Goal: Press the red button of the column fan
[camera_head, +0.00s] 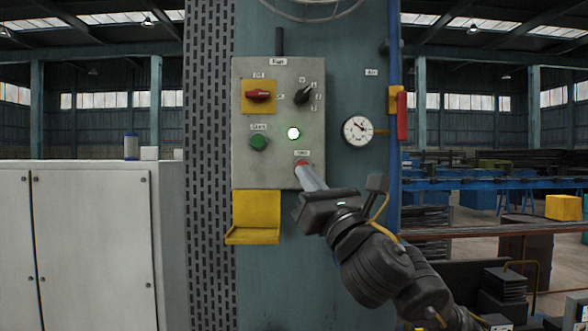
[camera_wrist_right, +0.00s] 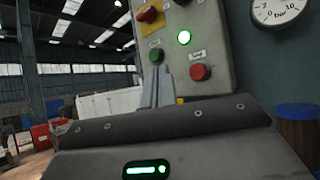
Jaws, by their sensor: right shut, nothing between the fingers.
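The grey control box (camera_head: 243,165) is fixed to the blue-green column. Its red button (camera_head: 301,163) sits low on the right, under a small label, partly covered by my right gripper (camera_head: 304,168) in the head view. The right fingers are shut and empty, their tips pointing at the box close to the button. In the right wrist view the red button (camera_wrist_right: 200,72) shows whole, just right of the shut fingers (camera_wrist_right: 158,72). I cannot tell whether the tips touch the box. My left gripper is not in view.
The box also has a green button (camera_head: 259,143), a lit green lamp (camera_head: 293,133), a red switch on yellow (camera_head: 259,96) and a black knob (camera_head: 302,96). A yellow tray (camera_head: 255,205) hangs below. A gauge (camera_head: 357,130) and red-handled valve (camera_head: 402,115) are at right.

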